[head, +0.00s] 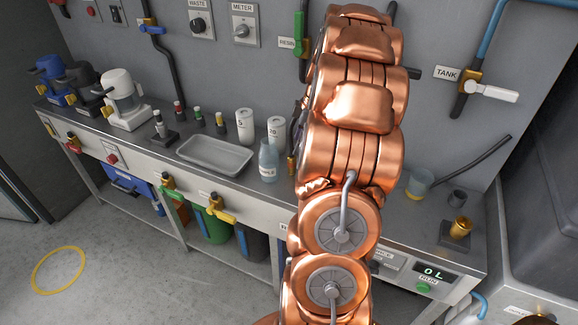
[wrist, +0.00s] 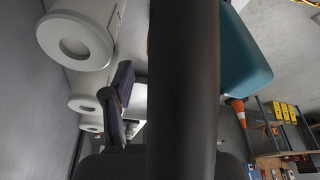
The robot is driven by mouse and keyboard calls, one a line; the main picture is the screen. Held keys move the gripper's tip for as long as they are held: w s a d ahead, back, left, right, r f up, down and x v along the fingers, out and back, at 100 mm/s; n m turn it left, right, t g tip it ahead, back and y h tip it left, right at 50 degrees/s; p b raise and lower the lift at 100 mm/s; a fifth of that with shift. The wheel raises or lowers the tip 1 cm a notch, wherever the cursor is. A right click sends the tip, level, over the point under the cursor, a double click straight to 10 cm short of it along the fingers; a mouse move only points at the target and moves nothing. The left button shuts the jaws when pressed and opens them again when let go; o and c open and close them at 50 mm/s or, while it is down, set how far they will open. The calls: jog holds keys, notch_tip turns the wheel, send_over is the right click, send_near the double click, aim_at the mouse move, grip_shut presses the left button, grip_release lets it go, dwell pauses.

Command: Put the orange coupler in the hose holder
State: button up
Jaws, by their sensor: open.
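I cannot pick out the orange coupler for certain in either view. A gold fitting (head: 460,228) stands upright on a dark block at the right end of the bench, with a small grey cylinder (head: 457,198) behind it. I cannot tell whether either is the hose holder. My copper-coloured arm covers the middle of the bench in the head view and hides most of my gripper. In the wrist view my gripper (wrist: 118,95) shows dark purple finger pads and is open. A wide dark bar, which I cannot identify, blocks the middle of that view.
The bench holds a metal tray (head: 215,154), a bottle (head: 268,161), white containers (head: 245,126) and a beaker (head: 419,183). The wall carries a TANK valve (head: 470,82). An orange cone (wrist: 237,112) shows in the wrist view.

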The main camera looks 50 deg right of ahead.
aim_at(291, 156)
jog(key=shift+w+p+x, duration=0.15)
jog(key=shift+p+x, duration=0.3)
jog(key=shift+x, duration=1.35)
jog(key=shift+w+p+x, duration=0.15)
jog(key=shift+p+x, duration=0.3)
jog(key=shift+x, duration=1.35)
jog(key=shift+a+r, duration=0.1)
jog(key=shift+a, duration=0.05)
grip_shut()
